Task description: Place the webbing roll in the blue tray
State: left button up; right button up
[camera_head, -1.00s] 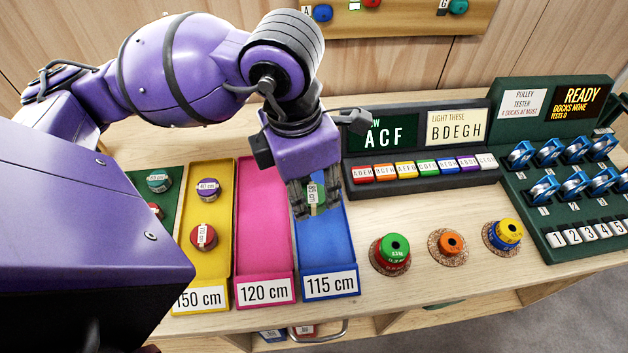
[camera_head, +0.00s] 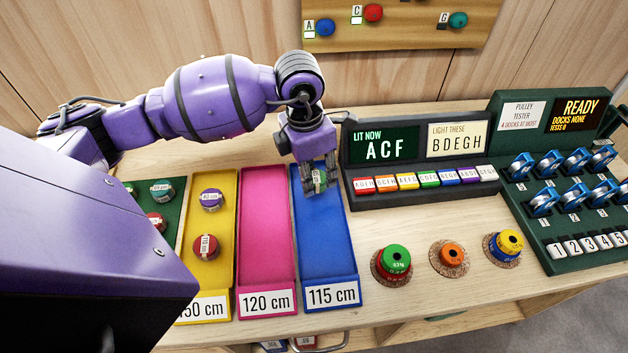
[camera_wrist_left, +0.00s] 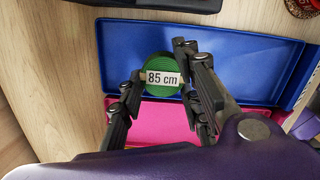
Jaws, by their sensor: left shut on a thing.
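The green webbing roll (camera_wrist_left: 162,68), with a white "85 cm" label, is between the fingers of my left gripper (camera_wrist_left: 158,92) in the left wrist view. In the head view the roll (camera_head: 319,178) shows partly, with the left gripper (camera_head: 318,182) shut on it over the far part of the blue tray. The blue tray (camera_head: 325,250), labelled "115 cm", is otherwise empty in view. Whether the roll touches the tray floor I cannot tell. In the left wrist view the blue tray (camera_wrist_left: 255,55) lies behind and right of the roll. My right gripper is not in view.
The empty pink tray (camera_head: 265,240) is left of the blue one. The yellow tray (camera_head: 210,275) holds a purple and a red roll. A green tray (camera_head: 165,190) stands farther left. The display panel (camera_head: 420,150) and pulley stacks (camera_head: 392,262) are to the right.

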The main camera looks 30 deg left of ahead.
aim_at(313, 175)
pick_arm(q)
jog(key=shift+w+a+f, duration=0.1)
jog(key=shift+w+f, duration=0.05)
jog(key=shift+f, duration=1.6)
jog(key=shift+f, duration=0.15)
jog(key=o, duration=1.1)
jog(key=shift+o, duration=0.2)
jog(key=r, duration=0.8)
jog(key=s+r, duration=0.1)
jog(key=r, duration=0.3)
jog(key=shift+a+r, duration=0.15)
jog(key=shift+a, duration=0.25)
